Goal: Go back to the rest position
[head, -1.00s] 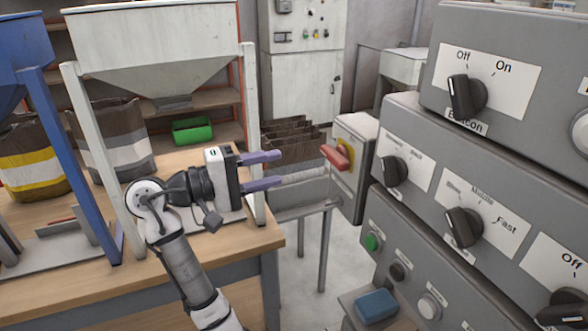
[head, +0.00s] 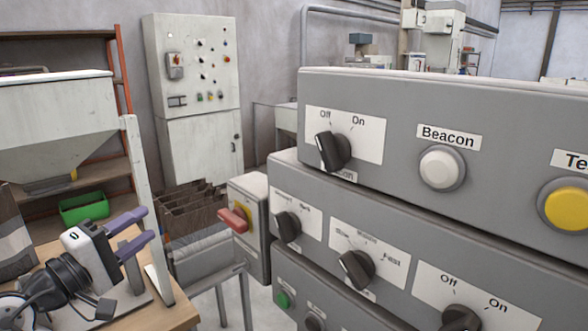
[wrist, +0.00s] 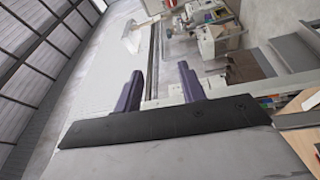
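My gripper (head: 130,234) is at the lower left of the head view, above the wooden table. Its two purple fingers point to the right and stand apart with nothing between them. In the wrist view the fingers (wrist: 160,90) are also apart and empty, with the far room beyond them. My gripper touches no object that I can see. The lower part of my arm is cut off by the picture's edge.
Grey control boxes with knobs (head: 334,150) and a yellow button (head: 568,206) fill the right. A box with a red switch (head: 234,220) stands right of my gripper. A hopper (head: 55,120) and green bin (head: 84,208) are at left, a cabinet (head: 195,95) behind.

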